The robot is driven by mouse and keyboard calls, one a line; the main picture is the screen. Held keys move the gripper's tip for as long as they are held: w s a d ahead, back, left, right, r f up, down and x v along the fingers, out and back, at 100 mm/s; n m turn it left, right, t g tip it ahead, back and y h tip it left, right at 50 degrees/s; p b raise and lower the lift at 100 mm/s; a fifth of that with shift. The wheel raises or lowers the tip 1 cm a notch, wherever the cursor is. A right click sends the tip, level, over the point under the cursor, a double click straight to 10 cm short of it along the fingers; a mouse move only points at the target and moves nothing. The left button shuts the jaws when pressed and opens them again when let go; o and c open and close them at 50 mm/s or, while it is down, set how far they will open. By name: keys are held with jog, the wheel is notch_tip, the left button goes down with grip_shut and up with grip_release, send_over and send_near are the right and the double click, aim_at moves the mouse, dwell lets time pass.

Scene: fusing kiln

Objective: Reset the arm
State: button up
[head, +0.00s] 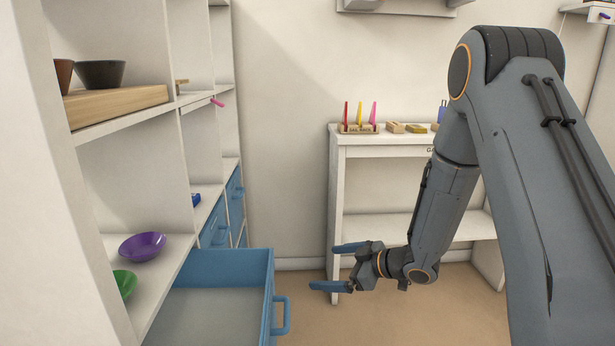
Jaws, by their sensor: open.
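My arm reaches in from the right side of the head view and bends down toward the middle. My gripper (330,267) hangs low in front of the white table's left leg. Its two blue fingers are apart and point left, with nothing between them. The gripper is to the right of the pulled-out blue drawer and a little above its handle level, apart from it in the picture.
A blue drawer (269,268) stands open at lower left, its inside bare where visible. White shelves (178,136) hold a purple bowl (142,246), a green bowl (125,282) and a dark bowl (100,74). A white table (375,140) bears a rack (358,128) with coloured upright pieces.

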jog(key=s+d+r+m+h, duration=0.3)
jog(key=d+m+h, duration=0.1)
jog(key=d+h, duration=0.15)
jog(key=s+d+r+m+h, duration=0.2)
jog(key=d+r+m+h, duration=0.15)
jog(key=d, duration=0.35)
jog(key=s+r+m+g+h, duration=0.15)
jog(key=s+m+g, duration=0.35)
jog(key=s, duration=1.3)
jog(key=s+a+r+n+g+p, duration=0.1)
jog(key=s+a+r+g, duration=0.1)
jog(key=s+a+r, duration=0.75)
jog(key=s+d+r+m+p, duration=0.1)
jog(key=d+r+m+p, duration=0.1)
jog(key=d+r+p, duration=0.3)
jog(key=shift+s+d+p, duration=0.2)
jog(key=shift+d+p, duration=2.1)
jog(key=shift+p, duration=2.2)
